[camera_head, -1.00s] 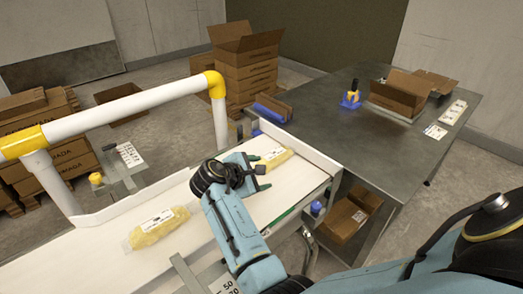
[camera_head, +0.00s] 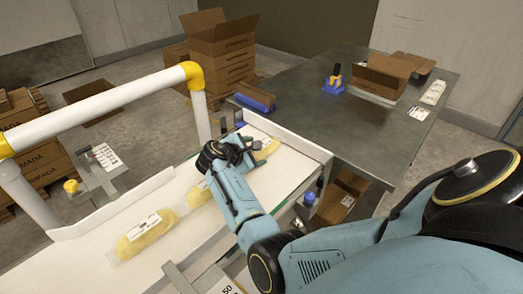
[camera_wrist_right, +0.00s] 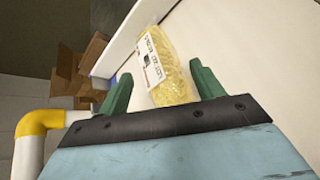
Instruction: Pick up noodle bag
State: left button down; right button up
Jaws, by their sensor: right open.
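A clear noodle bag (camera_head: 265,147) with yellow noodles and a white label lies on the belt near its far end. It also shows in the right wrist view (camera_wrist_right: 165,62), lengthwise between the two green fingers. My right gripper (camera_head: 252,147) is open at the near end of this bag, one finger on each side of it. The fingers also show in the right wrist view (camera_wrist_right: 162,86). I cannot tell whether they touch the bag. A second noodle bag (camera_head: 145,234) lies at the near left of the belt. A third (camera_head: 198,194) is partly hidden behind my right arm. My left gripper is out of view.
The white belt (camera_head: 115,268) has a low white side wall and a white pipe frame (camera_head: 110,103) with yellow corners over it. A metal table (camera_head: 330,125) beyond holds an open carton (camera_head: 382,75) and a blue-based tool (camera_head: 334,80). Stacked cartons (camera_head: 220,50) stand behind.

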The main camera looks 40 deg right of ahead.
jog(key=x, duration=0.3)
jog(key=shift+d+f, duration=0.15)
jog(key=shift+d, duration=0.1)
jog(key=c, duration=0.9)
